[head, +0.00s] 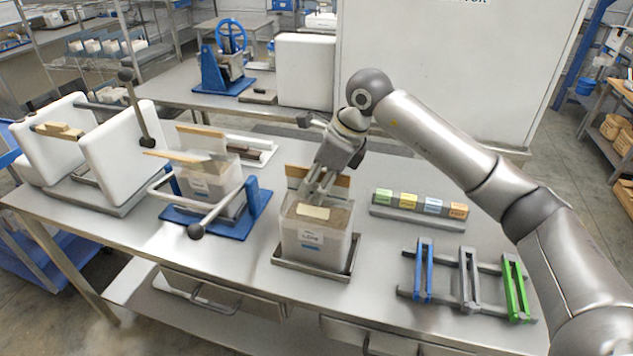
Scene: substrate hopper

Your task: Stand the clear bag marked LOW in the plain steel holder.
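A clear bag (303,246) with brownish contents stands upright in the plain steel holder (313,274), a low grey tray near the table's middle. My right gripper (318,195) points down at the bag's mouth, in front of a brown board. Its fingertips are at or just above the contents; I cannot tell if they touch or grip anything. My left gripper is not in view.
To the left, a blue holder (247,226) with a bar and knob carries a similar clear container (200,183). White blocks (122,150) stand further left. Coloured blocks (433,204) sit on a rail at right, with blue, grey and green clips (514,288) in front.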

